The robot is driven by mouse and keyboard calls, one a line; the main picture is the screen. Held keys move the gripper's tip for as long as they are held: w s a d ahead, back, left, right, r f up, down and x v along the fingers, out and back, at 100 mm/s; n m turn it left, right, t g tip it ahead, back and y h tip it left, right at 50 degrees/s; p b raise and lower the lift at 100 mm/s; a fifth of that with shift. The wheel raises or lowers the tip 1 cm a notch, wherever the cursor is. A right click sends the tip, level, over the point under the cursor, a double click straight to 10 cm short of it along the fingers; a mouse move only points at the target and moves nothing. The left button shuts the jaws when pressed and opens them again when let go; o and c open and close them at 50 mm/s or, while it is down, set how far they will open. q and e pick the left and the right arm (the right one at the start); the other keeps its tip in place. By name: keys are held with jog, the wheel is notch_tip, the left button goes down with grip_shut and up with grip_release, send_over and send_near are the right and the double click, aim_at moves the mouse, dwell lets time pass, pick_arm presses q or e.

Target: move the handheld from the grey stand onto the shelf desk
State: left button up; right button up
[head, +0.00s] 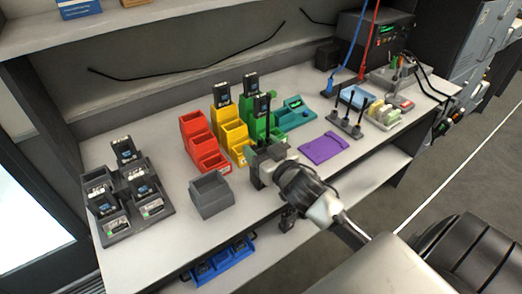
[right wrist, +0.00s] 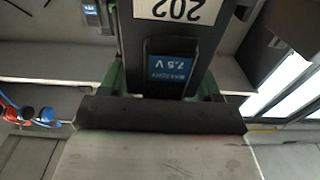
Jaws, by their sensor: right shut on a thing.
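My right gripper (head: 266,158) is above the front part of the white desk (head: 150,250), between the grey bin and the purple mat. It is shut on a black handheld, whose thin dark antenna (head: 267,122) stands up above the jaws. In the right wrist view, the handheld (right wrist: 170,65) is between the fingers and carries a blue "7.5 V" label and a white "202" label. A dark stand (head: 345,128) with several upright antennas is at the right of the desk. I cannot tell whether it is the grey stand. My left gripper is out of view.
Red (head: 203,145), yellow and green bins stand behind the gripper. A grey bin (head: 210,195) and a dark rack of batteries (head: 130,205) are to the left. A purple mat (head: 323,147) lies to the right. An upper shelf (head: 160,15) runs along the back.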

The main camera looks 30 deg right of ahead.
jog(key=shift+f, duration=0.4)
jog(key=o, duration=1.2)
jog(key=shift+f, duration=0.1)
jog(key=shift+s, duration=0.2)
jog(key=s+b, duration=0.1)
jog(key=s, duration=1)
jog(key=shift+s+d, duration=0.2)
jog(key=shift+s, duration=0.15)
